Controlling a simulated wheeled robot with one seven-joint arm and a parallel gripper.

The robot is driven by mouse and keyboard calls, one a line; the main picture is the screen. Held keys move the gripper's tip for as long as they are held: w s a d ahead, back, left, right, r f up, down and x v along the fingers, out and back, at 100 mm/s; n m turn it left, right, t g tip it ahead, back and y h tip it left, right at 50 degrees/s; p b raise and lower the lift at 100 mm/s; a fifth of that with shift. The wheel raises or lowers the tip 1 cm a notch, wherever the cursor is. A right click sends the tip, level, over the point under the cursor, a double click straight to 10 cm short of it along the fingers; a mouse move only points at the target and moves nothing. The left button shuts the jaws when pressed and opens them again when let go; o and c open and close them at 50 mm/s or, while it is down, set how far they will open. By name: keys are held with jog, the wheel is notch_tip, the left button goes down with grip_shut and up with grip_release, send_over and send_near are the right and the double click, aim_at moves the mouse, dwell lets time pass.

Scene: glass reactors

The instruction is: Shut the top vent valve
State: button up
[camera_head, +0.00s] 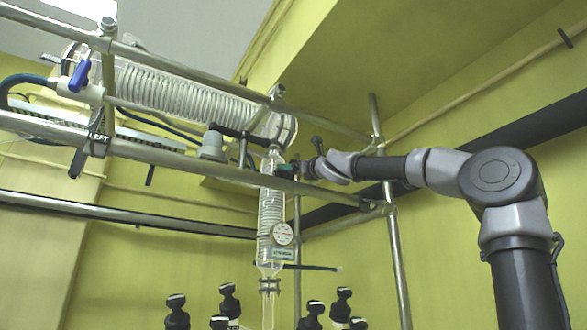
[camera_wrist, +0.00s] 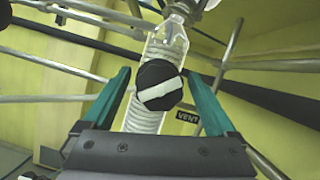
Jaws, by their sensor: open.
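The vent valve knob (camera_wrist: 160,86) is a round black disc with a white bar across its face. The bar lies crosswise to the glass column, its right end slightly higher in the wrist view. A "VENT" label (camera_wrist: 187,116) shows just right of the knob. My gripper (camera_wrist: 157,77) is open, with one teal finger on each side of the knob and visible gaps between. In the head view my gripper (camera_head: 287,169) is at the top of the upright glass column (camera_head: 270,212); the knob cannot be made out there.
Metal rails (camera_head: 230,176) cross near my gripper. A round gauge (camera_head: 282,234) sits on the column. Several black knobs (camera_head: 228,299) stand below.

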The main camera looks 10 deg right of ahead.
jog(key=c, duration=1.4)
jog(key=shift+m, duration=0.4)
